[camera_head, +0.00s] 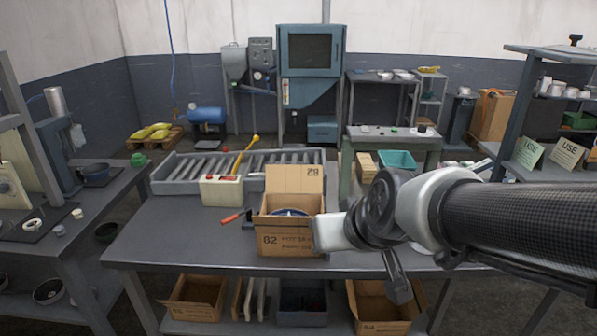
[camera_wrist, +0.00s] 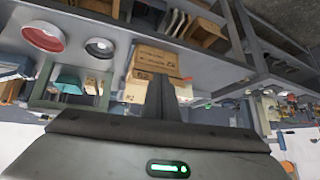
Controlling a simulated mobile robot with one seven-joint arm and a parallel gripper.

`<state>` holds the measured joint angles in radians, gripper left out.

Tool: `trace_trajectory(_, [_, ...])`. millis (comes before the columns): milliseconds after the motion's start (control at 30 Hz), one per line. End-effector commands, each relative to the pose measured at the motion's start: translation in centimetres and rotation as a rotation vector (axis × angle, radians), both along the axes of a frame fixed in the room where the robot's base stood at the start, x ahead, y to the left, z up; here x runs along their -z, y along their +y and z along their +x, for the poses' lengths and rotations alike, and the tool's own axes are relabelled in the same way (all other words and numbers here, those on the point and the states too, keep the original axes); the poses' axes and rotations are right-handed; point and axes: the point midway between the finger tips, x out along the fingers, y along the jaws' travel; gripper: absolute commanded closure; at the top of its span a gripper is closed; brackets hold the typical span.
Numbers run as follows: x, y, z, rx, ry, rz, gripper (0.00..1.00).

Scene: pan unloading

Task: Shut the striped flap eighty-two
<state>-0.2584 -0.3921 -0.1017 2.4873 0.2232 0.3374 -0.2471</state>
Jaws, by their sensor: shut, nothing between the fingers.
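The cardboard box marked 82 (camera_head: 285,238) stands on the grey workbench with its top open. A blue-rimmed round item (camera_head: 290,212) shows inside it. Its flap (camera_head: 293,179) stands up at the back edge, with an upside-down 82 in its top corner; I cannot make out stripes on it. My gripper (camera_wrist: 163,85) is shut and empty. In the head view its white end overlaps the box's right front edge; whether it touches is unclear, and the fingertips are hard to see. The wrist view also shows the box (camera_wrist: 158,58), partly behind my fingers.
A control box with a red button (camera_head: 221,190) and a roller conveyor (camera_head: 180,172) lie behind and left of the box. A red-handled tool (camera_head: 233,217) lies just left of it. Open cartons (camera_head: 195,298) sit on the lower shelf. The bench's left part is clear.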

Motion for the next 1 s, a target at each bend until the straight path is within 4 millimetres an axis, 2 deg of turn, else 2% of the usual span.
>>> trace_trajectory(33, [3.2,1.5,1.7,-0.026,-0.021,-0.006,1.00])
trace_trajectory(167, [8.4,4.2,6.4,-0.049,-0.139,-0.065,1.00])
trace_trajectory(200, [10.2,4.7,7.6,-0.051,-0.180,-0.104,1.00])
trace_trajectory(300, [14.6,5.3,10.2,-0.047,-0.290,-0.242,1.00])
trace_trajectory(400, [18.4,5.2,11.7,-0.048,-0.412,-0.438,1.00])
trace_trajectory(500, [20.9,4.9,12.2,-0.062,-0.555,-0.683,1.00])
trace_trajectory(633, [21.6,5.4,11.3,-0.094,-0.770,-1.032,1.00])
trace_trajectory(800, [20.1,7.7,8.4,-0.123,-1.034,-1.395,1.00])
trace_trajectory(900, [19.3,8.9,6.9,-0.127,-1.133,-1.514,1.00])
trace_trajectory(1000, [18.7,9.4,6.2,-0.122,-1.180,-1.568,1.00])
